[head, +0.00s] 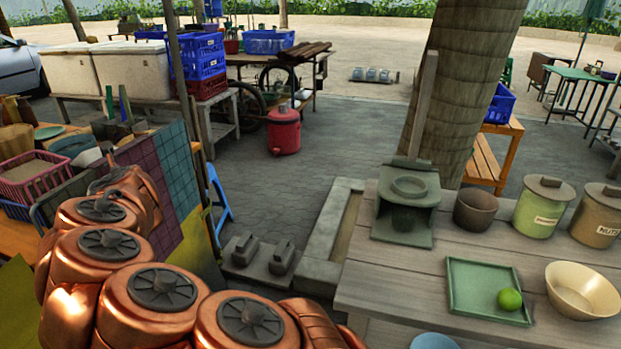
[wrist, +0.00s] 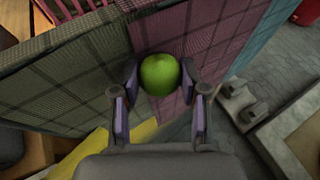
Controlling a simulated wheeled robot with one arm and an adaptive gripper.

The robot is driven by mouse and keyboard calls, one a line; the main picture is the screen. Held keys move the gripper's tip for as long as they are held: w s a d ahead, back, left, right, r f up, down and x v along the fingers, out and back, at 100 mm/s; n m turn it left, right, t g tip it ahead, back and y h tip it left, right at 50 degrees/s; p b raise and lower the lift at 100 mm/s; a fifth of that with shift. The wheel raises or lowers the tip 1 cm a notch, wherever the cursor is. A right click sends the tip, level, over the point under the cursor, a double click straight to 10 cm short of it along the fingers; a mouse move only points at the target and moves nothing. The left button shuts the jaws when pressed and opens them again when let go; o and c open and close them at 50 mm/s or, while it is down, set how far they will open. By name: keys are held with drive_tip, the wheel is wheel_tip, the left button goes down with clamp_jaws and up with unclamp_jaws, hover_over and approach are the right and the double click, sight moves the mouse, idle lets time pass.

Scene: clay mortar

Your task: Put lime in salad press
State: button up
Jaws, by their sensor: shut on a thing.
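A bright green lime (wrist: 160,75) is between the two fingertips of my gripper (wrist: 160,84) in the wrist view. The gripper is shut on it, away from the table. The gripper is hidden behind my copper arm in the head view. A second lime (head: 510,299) lies on a square green tray (head: 472,280) on the table. A dark green stand with a round ring (head: 408,190) stands at the table's back left and looks like the press. A brown clay bowl (head: 475,210) stands to its right. I cannot tell for certain which one is the salad press.
The wooden table (head: 385,283) also bears a cream bowl (head: 582,290), two lidded canisters (head: 541,212) and a blue bowl (head: 433,342). A tree trunk (head: 462,90) rises behind it. Checked cloth panels (wrist: 90,75) are near my gripper. Open pavement (head: 290,190) lies between.

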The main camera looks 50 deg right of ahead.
drive_tip(key=s+d+r+m+g+h+p, duration=0.15)
drive_tip(key=s+d+m+h, duration=0.25)
drive_tip(key=d, duration=0.6)
drive_tip(key=s+d+r+m+g+h, duration=0.3)
drive_tip(key=s+d, duration=0.2)
drive_tip(key=d, duration=0.4)
drive_tip(key=s+d+r+m+g+h+p, duration=0.15)
drive_tip(key=s+d+m+h, duration=0.25)
drive_tip(key=d, duration=0.6)
drive_tip(key=m+g+y+p, duration=0.2)
drive_tip(key=m+g+p, duration=0.1)
drive_tip(key=m+g, duration=1.25)
approach(427, 187)
drive_tip(key=a+r, duration=0.2)
drive_tip(key=s+a+m+g+y+p, duration=0.1)
drive_tip(key=s+a+m+g+y, duration=0.35)
drive_tip(key=s, duration=0.55)
drive_tip(key=w+d, duration=0.3)
drive_tip(key=d, duration=0.1)
drive_tip(key=w+d+p, duration=0.1)
drive_tip(key=w+d, duration=0.5)
drive_tip(key=d, duration=0.1)
drive_tip(key=shift+d+f, duration=0.3)
drive_tip(key=shift+f, duration=1.9)
drive_tip(key=shift+f, duration=0.1)
drive_tip(key=o, duration=1.1)
